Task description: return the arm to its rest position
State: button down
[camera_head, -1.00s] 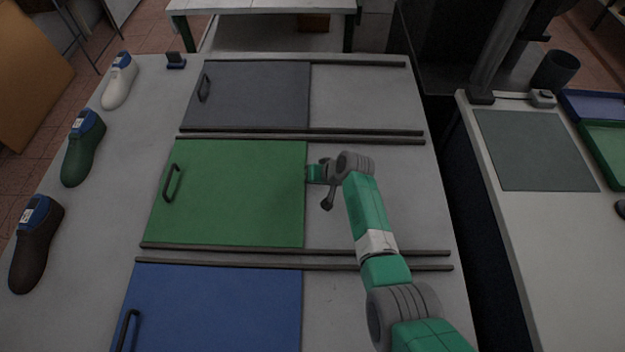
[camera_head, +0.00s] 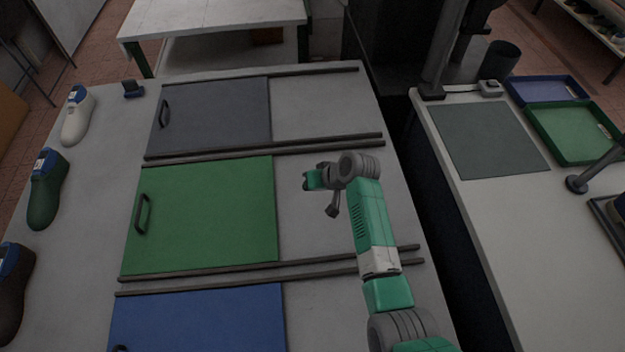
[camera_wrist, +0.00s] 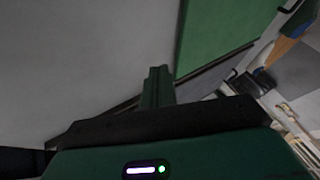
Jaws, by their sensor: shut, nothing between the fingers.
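My gripper (camera_head: 309,180) is shut and empty. In the head view it is above the bare grey tabletop, a little right of the green sliding panel (camera_head: 205,215). My arm reaches up to it from the lower right. In the wrist view my gripper (camera_wrist: 158,80) shows as a dark green closed finger pair at the middle, with the green panel (camera_wrist: 210,30) to its right and grey surface to its left.
A grey panel (camera_head: 215,112) and a blue panel (camera_head: 200,325) lie between dark rails on the table. White, green and brown shoe lasts (camera_head: 47,190) stand along the left edge. A side table at right carries a dark mat (camera_head: 488,140) and a green tray (camera_head: 570,158).

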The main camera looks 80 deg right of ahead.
jog(key=shift+s+a+r, duration=0.1)
jog(key=shift+s+r, duration=0.15)
jog(key=shift+r, duration=0.05)
